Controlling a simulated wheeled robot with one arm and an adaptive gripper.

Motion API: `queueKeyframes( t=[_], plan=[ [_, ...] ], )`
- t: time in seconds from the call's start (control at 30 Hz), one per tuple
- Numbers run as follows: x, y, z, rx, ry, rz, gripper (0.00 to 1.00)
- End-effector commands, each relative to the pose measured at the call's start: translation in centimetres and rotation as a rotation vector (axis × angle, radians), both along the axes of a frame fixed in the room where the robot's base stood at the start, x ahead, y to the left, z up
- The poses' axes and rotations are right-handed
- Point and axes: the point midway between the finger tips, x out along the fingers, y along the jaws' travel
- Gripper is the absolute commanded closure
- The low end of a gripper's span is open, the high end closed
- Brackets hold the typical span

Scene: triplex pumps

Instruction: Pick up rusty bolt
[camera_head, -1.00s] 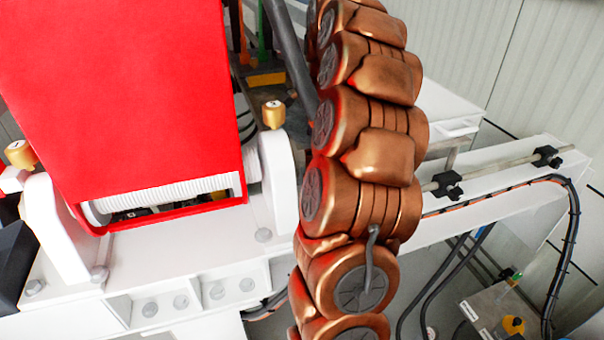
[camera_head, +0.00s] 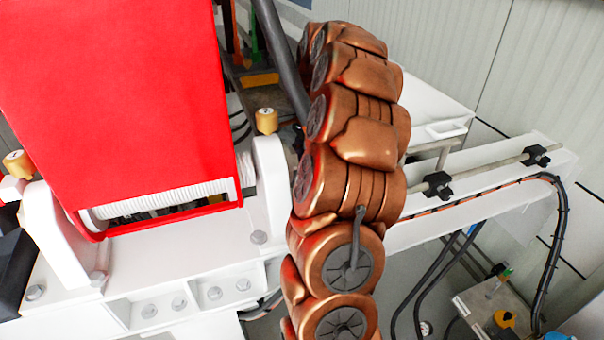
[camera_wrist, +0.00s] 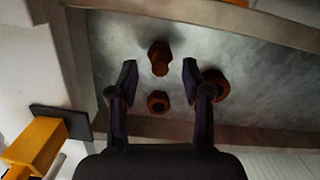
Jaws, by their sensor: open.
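A rusty bolt (camera_wrist: 160,57) with a brown-red head and a short shank lies on a grey metal surface (camera_wrist: 115,40) in the wrist view. It is just beyond the gap between my fingertips and roughly centred on it. My gripper (camera_wrist: 160,72) is open, with one dark finger on each side and nothing held. A rusty nut (camera_wrist: 157,101) lies nearer, between the fingers. A larger rusty ring or nut (camera_wrist: 216,85) lies beside the right finger, which partly covers it. The gripper and bolt do not show in the head view.
In the wrist view, a pale raised edge (camera_wrist: 225,15) bounds the surface at the top, and a yellow block (camera_wrist: 35,145) is at lower left. The head view shows a red housing (camera_head: 115,100), a white frame (camera_head: 200,245), and black cables (camera_head: 560,240) at right.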

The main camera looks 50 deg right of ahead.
Motion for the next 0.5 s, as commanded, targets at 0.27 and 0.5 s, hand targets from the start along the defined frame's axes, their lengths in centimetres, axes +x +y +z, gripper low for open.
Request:
queueKeyframes(
  t=[0.27,0.5],
  plan=[
    [0.1,0.3,-2.7,0.002,0.003,-0.001,0.51],
    [0.1,0.2,-2.8,0.000,0.001,-0.001,0.52]
  ],
)
